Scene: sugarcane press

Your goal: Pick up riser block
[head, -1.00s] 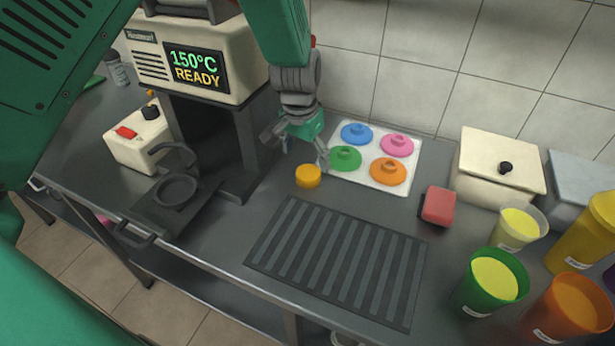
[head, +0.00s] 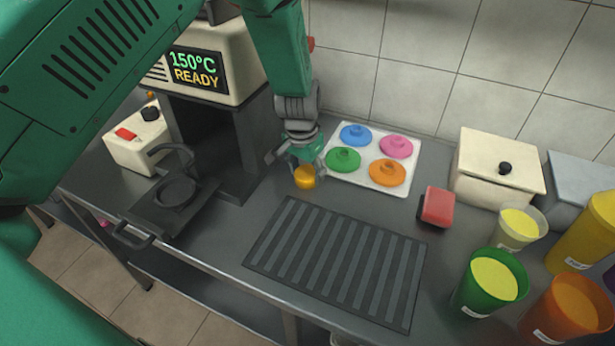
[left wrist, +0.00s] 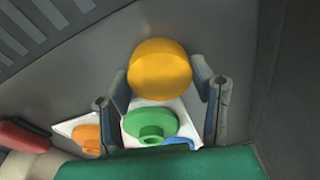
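The riser block appears to be the short yellow-orange cylinder (head: 304,178) on the grey counter, just in front of the white tray. It also shows large in the left wrist view (left wrist: 160,68). My left gripper (head: 298,165) points down over it, with its fingers partly hiding it in the head view. In the left wrist view, the two fingers (left wrist: 160,92) stand on either side of the block. A small gap shows on the right; I cannot tell whether the left finger touches. The gripper looks open. My right gripper is not in view.
The white tray (head: 365,182) with several coloured knobbed discs lies right behind the block. The black press (head: 215,135) stands to the left. A ribbed mat (head: 340,260) lies in front. A red sponge (head: 437,206) and coloured cups stand to the right.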

